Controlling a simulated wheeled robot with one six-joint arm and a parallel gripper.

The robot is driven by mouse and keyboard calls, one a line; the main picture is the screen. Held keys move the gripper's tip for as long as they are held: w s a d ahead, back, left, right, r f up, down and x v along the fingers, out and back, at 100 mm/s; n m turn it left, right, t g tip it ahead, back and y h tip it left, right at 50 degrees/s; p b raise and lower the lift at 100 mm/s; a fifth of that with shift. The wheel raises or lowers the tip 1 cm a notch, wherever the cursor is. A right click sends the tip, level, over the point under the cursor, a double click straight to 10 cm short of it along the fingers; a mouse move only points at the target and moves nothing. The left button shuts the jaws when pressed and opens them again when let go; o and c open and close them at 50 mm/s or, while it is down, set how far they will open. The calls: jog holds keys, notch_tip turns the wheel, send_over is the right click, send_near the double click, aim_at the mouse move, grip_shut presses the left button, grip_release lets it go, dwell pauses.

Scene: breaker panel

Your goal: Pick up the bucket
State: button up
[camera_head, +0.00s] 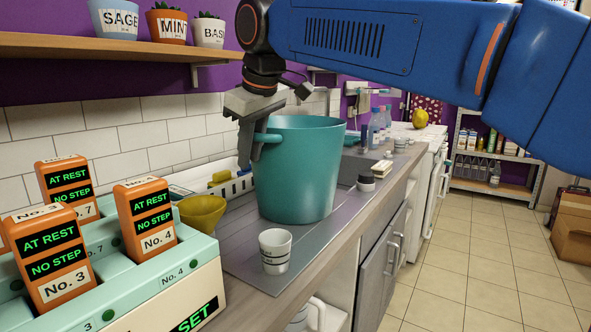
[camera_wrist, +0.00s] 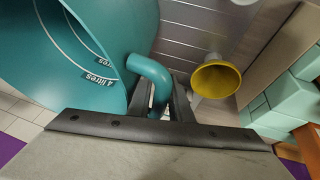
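The teal bucket (camera_head: 305,175) stands upright on the grey draining board of the counter in the head view. Its side handle (camera_wrist: 152,72) curves out toward the lower right in the wrist view, where the bucket (camera_wrist: 60,85) fills the left and shows "4 litres" marks inside. My gripper (camera_head: 256,150) points down at the bucket's left side, at the handle. In the wrist view my gripper (camera_wrist: 162,98) has one dark finger on each side of the handle, close against it, so it looks shut on it. The fingertips are partly hidden by the handle.
A white cup (camera_head: 275,250) stands in front of the bucket. A yellow funnel (camera_head: 202,212) is to its left, also seen in the wrist view (camera_wrist: 215,79). The breaker panel (camera_head: 150,270) is at the left front. A shelf with pots (camera_head: 113,45) hangs above. Floor (camera_head: 470,260) is clear at right.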

grip_shut()
jog(key=shift+r, duration=0.1)
jog(key=shift+r, duration=1.6)
jog(key=shift+s+d+r, duration=0.1)
jog(key=shift+s, duration=0.1)
jog(key=s+d, duration=1)
jog(key=s, duration=0.4)
jog(key=shift+s, duration=0.25)
